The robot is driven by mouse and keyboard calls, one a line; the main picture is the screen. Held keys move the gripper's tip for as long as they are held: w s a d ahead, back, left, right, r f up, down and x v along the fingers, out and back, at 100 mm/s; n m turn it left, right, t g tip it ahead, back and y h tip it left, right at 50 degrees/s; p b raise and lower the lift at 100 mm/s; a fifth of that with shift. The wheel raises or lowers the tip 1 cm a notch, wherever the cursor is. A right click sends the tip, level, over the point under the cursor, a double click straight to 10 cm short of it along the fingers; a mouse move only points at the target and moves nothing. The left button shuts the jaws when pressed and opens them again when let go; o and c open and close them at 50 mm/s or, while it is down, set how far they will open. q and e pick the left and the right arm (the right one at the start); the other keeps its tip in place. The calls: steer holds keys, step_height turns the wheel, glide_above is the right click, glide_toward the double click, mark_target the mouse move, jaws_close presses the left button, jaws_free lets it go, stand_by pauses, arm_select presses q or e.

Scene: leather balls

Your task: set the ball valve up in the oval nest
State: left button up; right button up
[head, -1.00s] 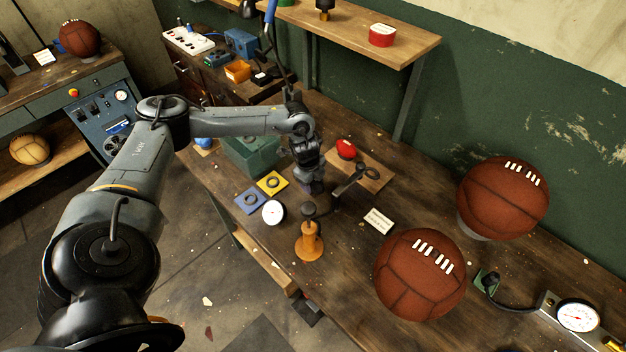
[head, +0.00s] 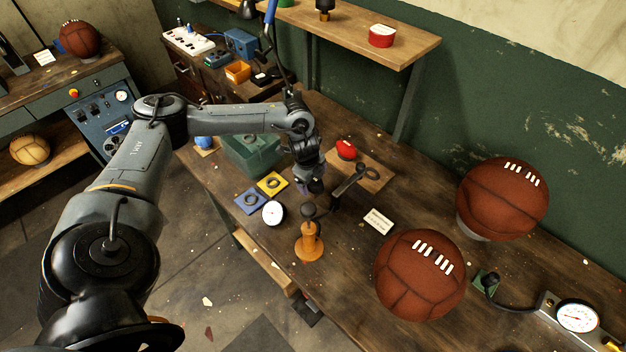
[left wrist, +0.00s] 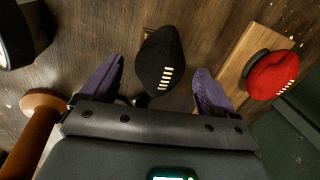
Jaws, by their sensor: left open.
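My left gripper (head: 312,188) is open, pointing down over the workbench between the teal box and the orange stand. In the left wrist view its purple fingers (left wrist: 155,82) are apart, with a black oval piece with white lacing (left wrist: 162,60) between their tips. Gaps show on both sides of it; I take it for the ball valve, but cannot be sure. In the head view the gripper mostly hides it. A wooden board (head: 376,184) bears a dark ring (head: 372,174), possibly the oval nest, beside a red laced piece (head: 346,149). My right gripper is not in view.
The orange stand (head: 309,246) and a dark lever-like piece (head: 346,186) stand close to the gripper. Blue (head: 241,206) and yellow (head: 281,181) pads lie to its left, near a round gauge (head: 273,213). Two large brown balls (head: 421,285) stand at the right.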

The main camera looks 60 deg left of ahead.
mark_target(308, 187)
arm_select(q)
step_height(308, 187, up, 11)
steer(key=s+p, duration=0.1)
steer(key=s, duration=0.1)
steer(key=shift+d+f, duration=0.15)
steer(key=shift+d, duration=0.25)
